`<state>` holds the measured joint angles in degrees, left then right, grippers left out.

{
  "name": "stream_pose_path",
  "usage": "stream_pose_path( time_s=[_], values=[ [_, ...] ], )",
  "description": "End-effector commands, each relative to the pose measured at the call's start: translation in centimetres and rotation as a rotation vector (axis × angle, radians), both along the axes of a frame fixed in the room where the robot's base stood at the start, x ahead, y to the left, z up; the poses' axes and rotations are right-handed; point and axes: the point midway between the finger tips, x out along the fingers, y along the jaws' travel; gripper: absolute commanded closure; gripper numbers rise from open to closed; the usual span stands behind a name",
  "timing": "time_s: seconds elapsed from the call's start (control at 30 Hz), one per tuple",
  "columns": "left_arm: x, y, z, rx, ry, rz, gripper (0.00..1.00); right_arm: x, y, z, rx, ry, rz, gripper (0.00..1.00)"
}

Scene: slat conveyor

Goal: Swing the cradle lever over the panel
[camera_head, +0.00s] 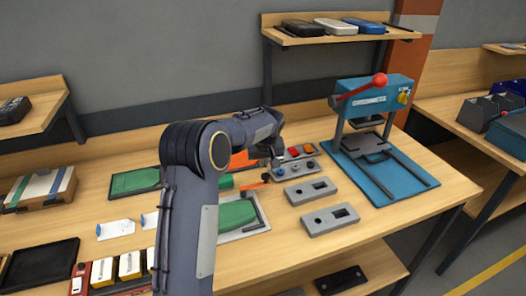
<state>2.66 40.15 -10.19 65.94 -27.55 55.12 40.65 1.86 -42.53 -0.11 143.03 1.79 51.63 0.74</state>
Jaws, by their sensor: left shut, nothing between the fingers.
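A green panel (237,214) lies in a flat grey cradle (262,222) on the bench, partly hidden behind my left forearm. A thin orange lever (253,185) shows just beyond the panel; its far end and pivot are hard to make out. My left arm reaches up from the bottom and bends over to the right. My left gripper (274,163) is small in the view, shut and empty, beyond the panel and close to the lever's right end. I cannot tell whether it touches the lever. My right gripper is not in view.
A button box (295,161) stands just right of the gripper. Two grey slotted blocks (310,190) (329,219) lie right of the cradle. A blue press (375,98) with a red-knobbed handle stands farther right. Another green board (135,181) lies left of my arm.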

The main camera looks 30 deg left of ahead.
Motion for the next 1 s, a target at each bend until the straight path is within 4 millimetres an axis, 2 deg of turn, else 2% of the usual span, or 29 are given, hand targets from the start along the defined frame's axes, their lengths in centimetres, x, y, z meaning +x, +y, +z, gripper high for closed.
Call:
stream_pose_path(
  time_s=[0.2,1.0],
  values=[
    [-1.2,-1.0,-0.2,0.000,0.002,-0.001,1.00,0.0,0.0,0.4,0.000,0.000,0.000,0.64],
    [-1.6,-1.6,-0.3,0.001,-0.001,-0.065,1.00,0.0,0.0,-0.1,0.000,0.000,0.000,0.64]
  ],
)
